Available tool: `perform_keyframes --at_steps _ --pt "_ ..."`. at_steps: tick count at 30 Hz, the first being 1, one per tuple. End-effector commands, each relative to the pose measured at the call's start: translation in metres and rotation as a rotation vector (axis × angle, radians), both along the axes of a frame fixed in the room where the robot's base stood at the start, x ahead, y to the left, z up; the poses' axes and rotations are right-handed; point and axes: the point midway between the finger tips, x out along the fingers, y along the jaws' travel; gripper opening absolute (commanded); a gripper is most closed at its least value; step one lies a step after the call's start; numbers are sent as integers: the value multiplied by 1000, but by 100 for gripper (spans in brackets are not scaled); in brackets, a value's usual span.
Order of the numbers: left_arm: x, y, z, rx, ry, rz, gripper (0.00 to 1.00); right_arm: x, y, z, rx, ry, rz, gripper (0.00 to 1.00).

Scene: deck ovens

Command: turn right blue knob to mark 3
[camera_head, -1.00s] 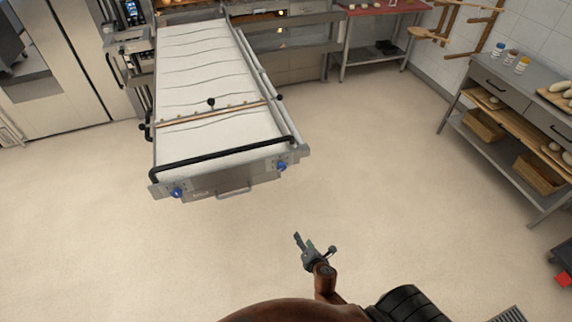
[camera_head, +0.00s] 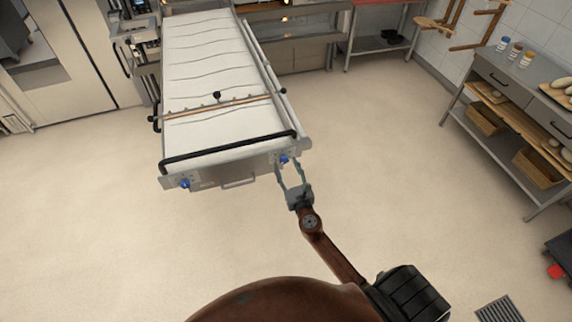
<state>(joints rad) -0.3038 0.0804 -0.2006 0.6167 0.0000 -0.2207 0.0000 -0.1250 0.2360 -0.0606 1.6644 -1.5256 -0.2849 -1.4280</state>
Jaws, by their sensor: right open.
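The right blue knob (camera_head: 284,159) sits on the front panel of the long white loader (camera_head: 215,80), near its right corner. A second blue knob (camera_head: 184,183) is at the panel's left end. My right gripper (camera_head: 289,168) is open, its two fingers pointing at the right knob, with the fingertips close to it in the picture. I cannot tell whether they touch it. The marks around the knob are too small to read. My left gripper is not in view.
A black bar (camera_head: 228,149) runs across the loader's front end, and a handle (camera_head: 239,182) is on the panel between the knobs. A steel workbench (camera_head: 512,80) stands at the right. The floor (camera_head: 400,170) between is clear.

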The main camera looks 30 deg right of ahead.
Motion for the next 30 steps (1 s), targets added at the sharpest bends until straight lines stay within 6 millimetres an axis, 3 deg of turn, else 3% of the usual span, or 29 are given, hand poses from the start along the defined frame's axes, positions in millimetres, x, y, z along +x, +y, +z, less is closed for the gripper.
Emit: perform_keyframes --at_steps 12,30 --pt "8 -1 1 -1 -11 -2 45 10 -2 0 1 1 1 45" --pt "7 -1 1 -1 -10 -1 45 10 -2 0 2 1 0 3"
